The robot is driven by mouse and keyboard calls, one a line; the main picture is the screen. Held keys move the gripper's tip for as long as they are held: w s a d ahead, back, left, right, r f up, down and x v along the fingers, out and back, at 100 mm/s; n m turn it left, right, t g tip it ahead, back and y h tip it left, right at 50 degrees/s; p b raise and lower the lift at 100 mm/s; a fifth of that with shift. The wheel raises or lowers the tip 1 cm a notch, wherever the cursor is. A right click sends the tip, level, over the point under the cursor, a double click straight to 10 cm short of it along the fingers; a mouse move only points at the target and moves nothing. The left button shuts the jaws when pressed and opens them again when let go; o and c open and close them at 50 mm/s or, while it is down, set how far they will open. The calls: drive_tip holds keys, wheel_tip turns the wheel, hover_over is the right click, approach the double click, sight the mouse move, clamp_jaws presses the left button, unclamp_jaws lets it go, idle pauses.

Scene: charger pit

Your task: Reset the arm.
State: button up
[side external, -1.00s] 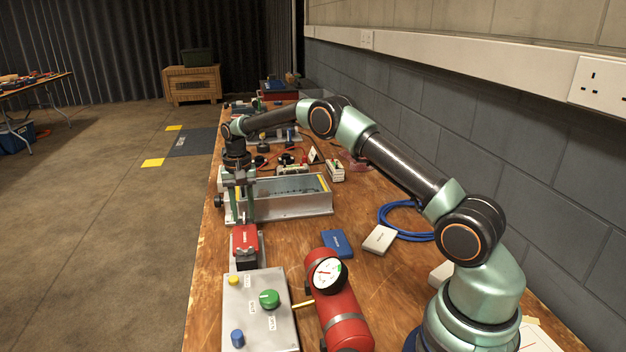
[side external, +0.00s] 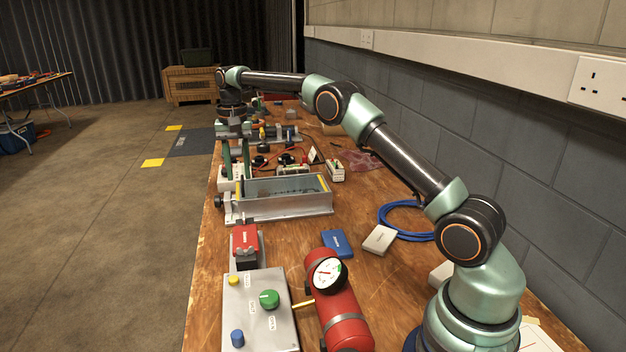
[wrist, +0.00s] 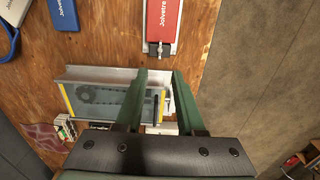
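My gripper (side external: 236,178) hangs pointing down at the left end of the metal tray, raised clear of the table. It also shows in the wrist view (wrist: 160,74), where its two green fingers are apart with nothing held between them. The metal tray (side external: 285,208) with a clear top and yellow end strips lies across the table; in the wrist view its left part (wrist: 95,73) shows beside the fingers. A red pack (side external: 245,238) sits in a grey holder on the near side of the tray, apart from my gripper; the wrist view shows it at the top (wrist: 163,18).
A control panel (side external: 258,325) with a green knob and a red cylinder (side external: 340,310) with a gauge stand in front. A blue pack (side external: 337,243), a white pack (side external: 380,240) and a coiled blue cable (side external: 400,222) lie to the right. Small parts crowd the far table.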

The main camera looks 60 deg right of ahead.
drive_tip(key=shift+r, duration=0.15)
drive_tip(key=s+a+r+n+t, duration=0.35)
drive_tip(key=s+a+r, duration=0.25)
drive_tip(key=s+r, duration=0.5)
drive_tip(key=s+a+f+n+t, duration=0.1)
drive_tip(key=s+a+f+n, duration=0.1)
drive_tip(key=s, duration=0.6)
drive_tip(key=s+a+f+n+t, duration=0.1)
drive_tip(key=s+a+f+n, duration=0.1)
drive_tip(key=s, duration=0.6)
drive_tip(key=shift+s+f+n, duration=0.25)
drive_tip(key=shift+f+n, duration=0.15)
drive_tip(key=shift+n, duration=0.45)
